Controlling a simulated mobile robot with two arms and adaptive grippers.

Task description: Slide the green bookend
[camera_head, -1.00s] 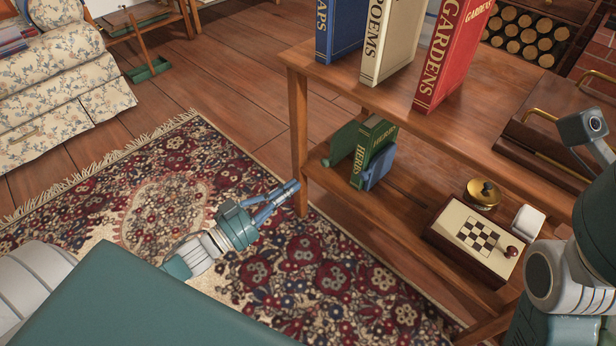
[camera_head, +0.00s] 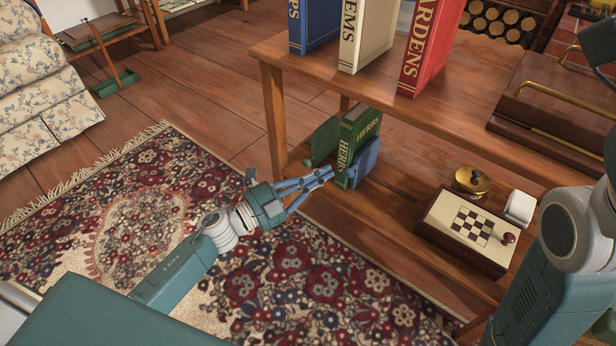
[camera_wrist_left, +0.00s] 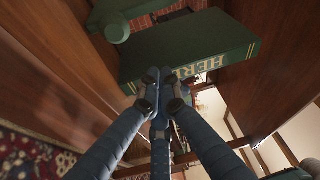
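A blue bookend (camera_head: 367,160) stands at the book's right side. My left gripper (camera_head: 328,174) is at the shelf's front edge, just in front of the book's spine and below the green bookend. In the left wrist view its fingertips (camera_wrist_left: 161,84) are together with nothing between them, close to the book (camera_wrist_left: 190,48). The green bookend (camera_wrist_left: 116,24) shows at top left there. Whether the fingertips touch the book is unclear.
The upper shelf (camera_head: 440,105) overhangs the lower one, and a front leg (camera_head: 275,115) stands left of the bookend. A chessboard box (camera_head: 470,225) and a brass-lidded pot (camera_head: 471,182) sit farther right.

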